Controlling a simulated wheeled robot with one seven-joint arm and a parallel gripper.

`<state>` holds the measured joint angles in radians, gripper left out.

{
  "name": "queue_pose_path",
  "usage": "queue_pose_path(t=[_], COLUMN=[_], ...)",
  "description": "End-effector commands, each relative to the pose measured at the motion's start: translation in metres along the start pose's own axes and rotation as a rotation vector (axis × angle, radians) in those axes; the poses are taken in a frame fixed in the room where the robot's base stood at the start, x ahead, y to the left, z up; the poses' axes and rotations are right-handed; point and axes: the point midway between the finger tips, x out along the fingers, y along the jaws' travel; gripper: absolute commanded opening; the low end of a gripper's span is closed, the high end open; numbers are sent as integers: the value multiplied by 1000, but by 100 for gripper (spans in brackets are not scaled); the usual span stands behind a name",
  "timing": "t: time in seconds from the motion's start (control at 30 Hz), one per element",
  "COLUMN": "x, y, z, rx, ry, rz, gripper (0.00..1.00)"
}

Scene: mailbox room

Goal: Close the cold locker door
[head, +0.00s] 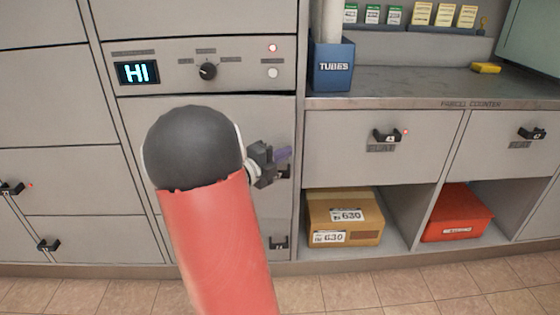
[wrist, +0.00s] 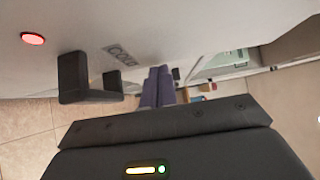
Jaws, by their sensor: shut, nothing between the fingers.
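The cold locker door (head: 265,112) is the grey panel below the control panel in the head view, and my arm covers much of it. I cannot tell whether it is flush or slightly ajar. In the wrist view its pale face (wrist: 200,25) runs across the top, with a "COLD" label (wrist: 121,55), a black handle (wrist: 78,80) and a lit red light (wrist: 32,39). My gripper (head: 284,154) is shut and empty by the door's right side, near the handle. Its purple fingers (wrist: 158,86) show beside the label and handle; contact is unclear.
Above the door is a control panel with a dial (head: 208,71) and an "HI" display (head: 138,72). To the right are a parcel counter (head: 410,88), a blue tubes bin (head: 333,68), a cardboard box (head: 345,217) and a red box (head: 457,211). Tiled floor (head: 400,290) lies in front.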

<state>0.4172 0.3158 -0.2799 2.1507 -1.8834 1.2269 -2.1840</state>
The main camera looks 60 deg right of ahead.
Motion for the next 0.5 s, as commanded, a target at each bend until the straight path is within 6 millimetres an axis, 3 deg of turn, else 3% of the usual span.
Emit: queue_pose_path(t=[0.37, 0.5], x=[2, 17], y=[-1, -2], z=[2, 16], rx=[1, 3], ry=[-3, -45], rz=[0, -2], gripper=[0, 0])
